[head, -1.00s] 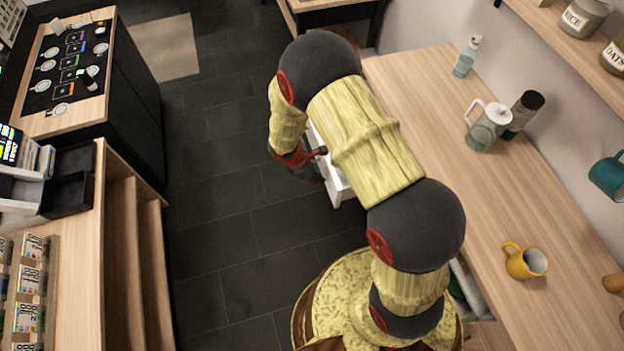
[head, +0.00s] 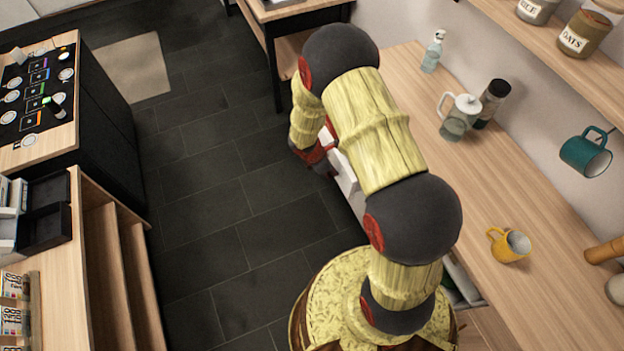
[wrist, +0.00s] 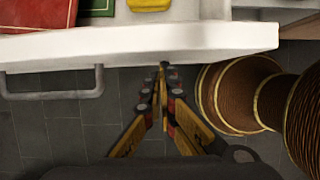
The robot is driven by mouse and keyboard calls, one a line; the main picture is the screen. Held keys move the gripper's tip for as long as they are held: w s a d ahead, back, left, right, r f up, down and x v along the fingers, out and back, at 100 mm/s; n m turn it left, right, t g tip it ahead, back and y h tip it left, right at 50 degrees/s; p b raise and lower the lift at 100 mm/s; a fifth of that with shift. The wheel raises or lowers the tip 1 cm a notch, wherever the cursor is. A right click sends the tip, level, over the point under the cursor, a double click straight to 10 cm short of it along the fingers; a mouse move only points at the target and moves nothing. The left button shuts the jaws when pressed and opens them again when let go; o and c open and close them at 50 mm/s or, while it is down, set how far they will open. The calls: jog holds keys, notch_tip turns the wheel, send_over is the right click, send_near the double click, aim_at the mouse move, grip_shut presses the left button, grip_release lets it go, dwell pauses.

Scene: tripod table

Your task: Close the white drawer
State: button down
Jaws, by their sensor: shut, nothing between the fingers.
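The white drawer (head: 346,172) sticks out from under the wooden counter on the right, partly hidden by my arm in the head view. In the wrist view its front panel (wrist: 140,42) spans most of the picture, with a grey bar handle (wrist: 50,84) at left. The drawer is still partly open, with red, green and yellow things showing inside. My gripper (wrist: 163,70) is shut and empty, its fingertips at the lower edge of the front panel, right of the handle. Whether they touch it I cannot tell. In the head view my gripper (head: 318,160) is beside the drawer front.
The counter (head: 470,190) holds a yellow mug (head: 510,245), a glass pitcher (head: 460,118), a dark bottle (head: 492,103) and a clear bottle (head: 432,52). A shelf unit (head: 105,250) stands at left. The dark tiled floor between is clear.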

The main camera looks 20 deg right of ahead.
jog(key=d+p, duration=0.1)
jog(key=d, duration=1.6)
jog(key=shift+d, duration=0.25)
jog(key=shift+w+a, duration=0.15)
jog(key=shift+a, duration=0.4)
jog(key=a, duration=0.3)
jog(key=shift+a, duration=0.15)
jog(key=p+v, duration=0.3)
jog(key=v, duration=0.7)
